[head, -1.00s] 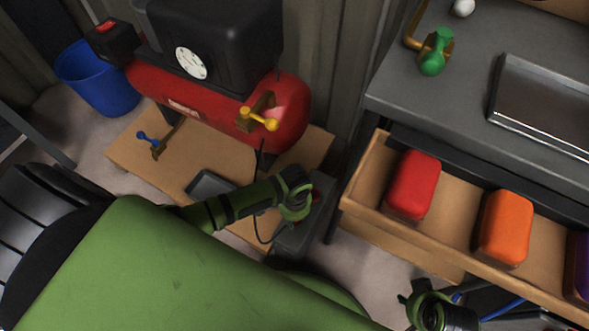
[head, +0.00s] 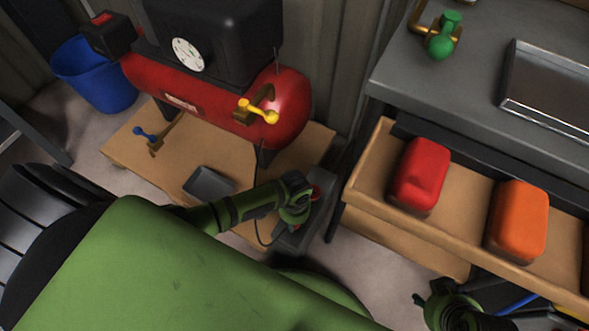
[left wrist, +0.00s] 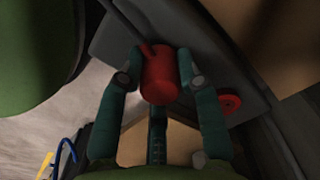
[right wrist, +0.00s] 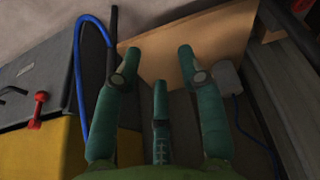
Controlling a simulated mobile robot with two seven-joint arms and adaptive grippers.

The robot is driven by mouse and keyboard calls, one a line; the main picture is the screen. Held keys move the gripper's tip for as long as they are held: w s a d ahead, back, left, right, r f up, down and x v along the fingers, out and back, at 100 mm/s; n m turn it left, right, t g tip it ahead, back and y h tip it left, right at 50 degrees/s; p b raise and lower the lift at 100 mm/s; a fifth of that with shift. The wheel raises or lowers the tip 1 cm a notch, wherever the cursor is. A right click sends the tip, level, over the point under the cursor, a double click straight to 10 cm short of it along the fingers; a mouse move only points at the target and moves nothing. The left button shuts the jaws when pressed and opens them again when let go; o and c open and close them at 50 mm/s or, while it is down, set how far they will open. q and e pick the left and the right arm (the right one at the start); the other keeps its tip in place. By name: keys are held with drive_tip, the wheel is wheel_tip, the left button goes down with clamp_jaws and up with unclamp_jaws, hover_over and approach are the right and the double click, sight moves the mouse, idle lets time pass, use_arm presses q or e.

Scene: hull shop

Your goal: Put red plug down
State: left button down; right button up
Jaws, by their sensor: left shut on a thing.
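The red plug (left wrist: 160,76) is between the fingers of my left gripper (left wrist: 163,68) in the left wrist view. The gripper is shut on it, over or at a grey box (left wrist: 118,35); I cannot tell whether plug and box touch. In the head view my left gripper (head: 297,212) is at the grey box (head: 318,225) beside the compressor's low wooden platform, and largely hides the plug. My right gripper (right wrist: 159,60) is open and empty in the right wrist view. It also shows at the bottom right of the head view (head: 440,296).
A red disc (left wrist: 230,102) sits on the grey box. A red compressor (head: 200,105) and a small dark tray (head: 208,184) are on the platform (head: 125,150). An open drawer (head: 360,195) holds red (head: 420,175) and orange (head: 517,215) blocks. A blue bucket (head: 95,85) stands far left.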

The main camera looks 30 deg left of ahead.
use_arm(q)
drive_tip(key=shift+f, duration=0.15)
use_arm(e)
drive_tip(key=shift+w+a, duration=0.1)
drive_tip(key=shift+w, duration=0.25)
use_arm(q)
drive_tip(key=shift+f, duration=0.1)
use_arm(e)
drive_tip(key=shift+w+t, duration=0.2)
drive_tip(key=shift+t, duration=0.2)
use_arm(q)
drive_tip(key=c, duration=0.8)
unclamp_jaws()
drive_tip(key=shift+c, duration=0.2)
use_arm(e)
drive_tip(key=shift+w+a+r, duration=0.1)
drive_tip(key=shift+w+r, duration=0.05)
